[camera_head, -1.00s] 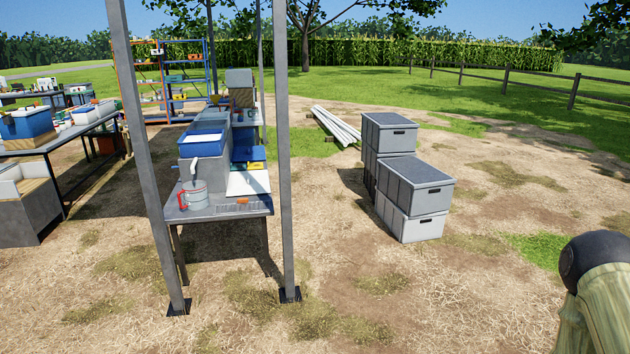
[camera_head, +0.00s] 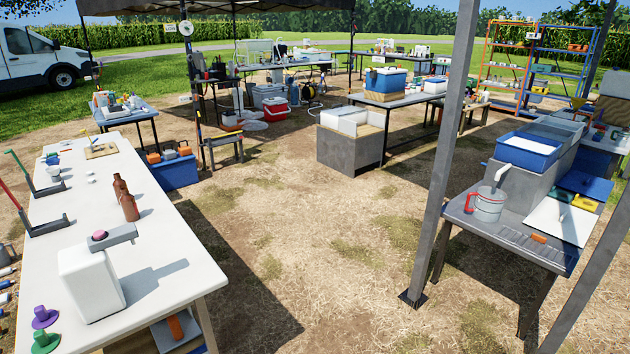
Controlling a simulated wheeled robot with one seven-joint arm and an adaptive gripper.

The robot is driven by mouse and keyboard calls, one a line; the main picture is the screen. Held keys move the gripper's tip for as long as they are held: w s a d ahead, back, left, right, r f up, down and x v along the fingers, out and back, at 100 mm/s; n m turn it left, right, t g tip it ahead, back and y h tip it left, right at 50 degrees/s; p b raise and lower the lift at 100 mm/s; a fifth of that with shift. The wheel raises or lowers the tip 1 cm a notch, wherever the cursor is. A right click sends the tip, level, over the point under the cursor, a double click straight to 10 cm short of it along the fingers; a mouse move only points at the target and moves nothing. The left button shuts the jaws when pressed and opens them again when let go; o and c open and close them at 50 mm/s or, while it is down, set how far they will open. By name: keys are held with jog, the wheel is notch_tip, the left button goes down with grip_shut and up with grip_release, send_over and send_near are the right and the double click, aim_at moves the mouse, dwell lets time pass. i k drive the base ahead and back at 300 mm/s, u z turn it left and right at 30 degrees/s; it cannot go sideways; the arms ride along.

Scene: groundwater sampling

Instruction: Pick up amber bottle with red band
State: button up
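Two reddish-brown bottles stand close together on the long white table (camera_head: 165,245) at the left. The nearer bottle (camera_head: 129,208) is slightly right of the farther bottle (camera_head: 119,187). Both look upright. I cannot make out a red band on either one at this size. My gripper is not in view.
A white box-shaped dispenser (camera_head: 90,283) stands at the table's near end, with purple and green pieces beside it. A grey metal post (camera_head: 450,150) stands right of centre, before a sink bench (camera_head: 497,222). Open dirt ground (camera_head: 310,230) lies between the table and bench.

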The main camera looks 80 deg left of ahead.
aim_at(128, 203)
jog(key=u, duration=0.45)
jog(key=i, duration=0.55)
jog(key=u, duration=3.1)
